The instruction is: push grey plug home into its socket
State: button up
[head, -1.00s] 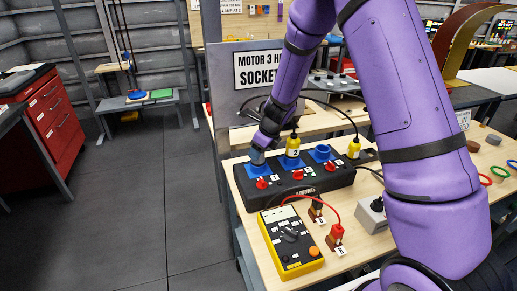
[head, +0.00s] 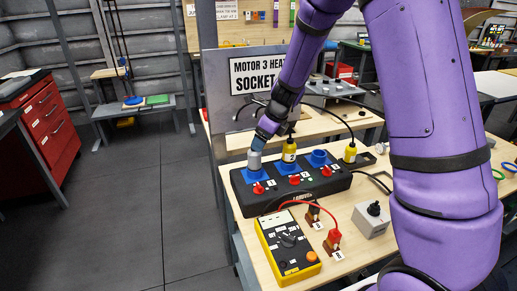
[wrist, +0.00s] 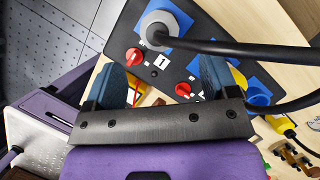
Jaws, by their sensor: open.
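The grey plug (head: 255,160) stands upright in the left blue socket (head: 256,175), above a red switch. In the wrist view the plug (wrist: 163,28) shows as a grey round body over the blue socket flange (wrist: 185,22) beside the label 1, its black cable running off to the right. How deep it sits I cannot tell. My gripper (head: 262,138) is just above the plug in the head view. In the wrist view my gripper (wrist: 163,82) has its two blue fingers spread wide with nothing between them; the plug lies beyond the fingertips.
A yellow plug (head: 289,152) marked 2 stands in the middle socket. Another yellow plug (head: 350,152) stands right of the black socket box (head: 330,183). A yellow meter (head: 288,247) with a red lead and a grey switch box (head: 371,220) lie in front.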

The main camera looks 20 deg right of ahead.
jog(key=shift+v, duration=1.35)
dwell(1.0)
